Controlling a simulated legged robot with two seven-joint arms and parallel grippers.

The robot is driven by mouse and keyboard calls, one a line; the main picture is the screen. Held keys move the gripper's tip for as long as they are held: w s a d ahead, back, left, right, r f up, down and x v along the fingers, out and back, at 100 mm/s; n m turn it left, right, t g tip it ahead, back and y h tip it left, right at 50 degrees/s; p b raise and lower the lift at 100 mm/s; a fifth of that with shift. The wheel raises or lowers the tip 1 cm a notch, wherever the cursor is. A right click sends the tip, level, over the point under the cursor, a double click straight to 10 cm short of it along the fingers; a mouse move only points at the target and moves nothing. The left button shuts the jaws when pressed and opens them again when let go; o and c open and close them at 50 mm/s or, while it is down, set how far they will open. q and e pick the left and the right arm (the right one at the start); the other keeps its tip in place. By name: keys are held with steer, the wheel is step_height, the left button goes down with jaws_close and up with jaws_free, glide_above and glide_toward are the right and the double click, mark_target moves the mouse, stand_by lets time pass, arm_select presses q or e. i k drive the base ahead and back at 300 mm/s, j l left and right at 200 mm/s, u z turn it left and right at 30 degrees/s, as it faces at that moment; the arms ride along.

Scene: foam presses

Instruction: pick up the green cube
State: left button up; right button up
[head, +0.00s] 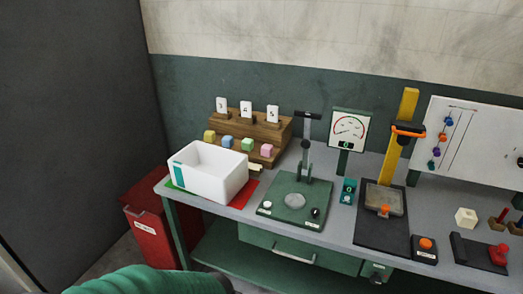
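The green cube (247,144) sits on the lower front step of a brown wooden rack (262,128) at the back left of the workbench. A blue cube (228,142) is to its left and a pink cube (266,150) to its right. A yellow cube (209,136) is at the left end of the row. No gripper shows in the head view. A green rounded shape at the bottom left edge looks like part of my arm.
A white bin (208,172) stands in front of the rack's left part. A green press (295,198) with an upright lever is right of it. A dial gauge (348,129), a yellow-column press (384,197) and a whiteboard (470,135) stand farther right. A red bin (152,222) is on the floor.

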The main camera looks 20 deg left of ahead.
mark_target(247, 145)
steer(key=i+j+u, duration=0.1)
steer(key=u, duration=0.75)
